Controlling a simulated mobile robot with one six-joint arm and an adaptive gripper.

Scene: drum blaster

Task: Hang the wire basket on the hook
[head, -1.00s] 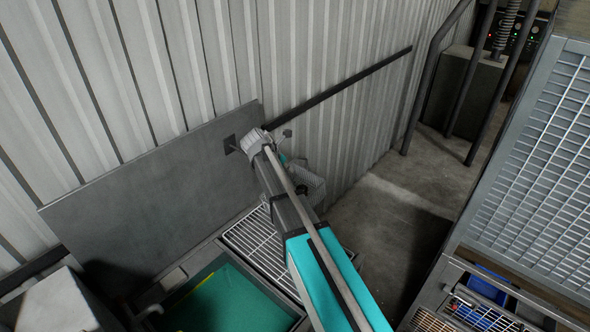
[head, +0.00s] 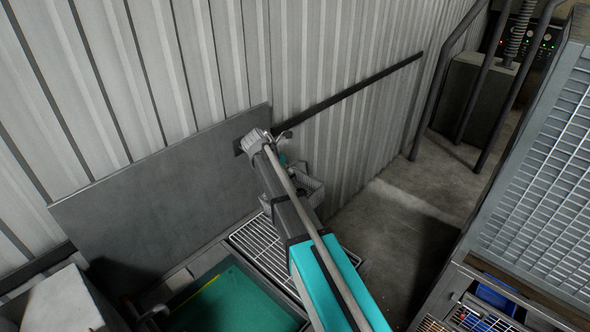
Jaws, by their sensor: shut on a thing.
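The wire basket (head: 312,190) is a small pale mesh basket in front of the ribbed wall, partly hidden behind my arm. My gripper (head: 289,162) is mostly hidden behind my own wrist and arm. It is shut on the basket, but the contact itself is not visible. The basket hangs in the air above and beside the metal grate. The hook's dark mounting plate (head: 238,147) shows at the right part of the grey wall panel, just left of my wrist. My wrist covers most of it, and the hook's tip is hidden.
The grey panel (head: 150,205) leans along the ribbed wall (head: 330,60). A dark rail (head: 350,95) runs along the wall. Below are a metal grate (head: 262,245) and a green-bottomed tray (head: 235,300). A mesh rack (head: 540,170) stands at right. Open floor (head: 400,220) lies between.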

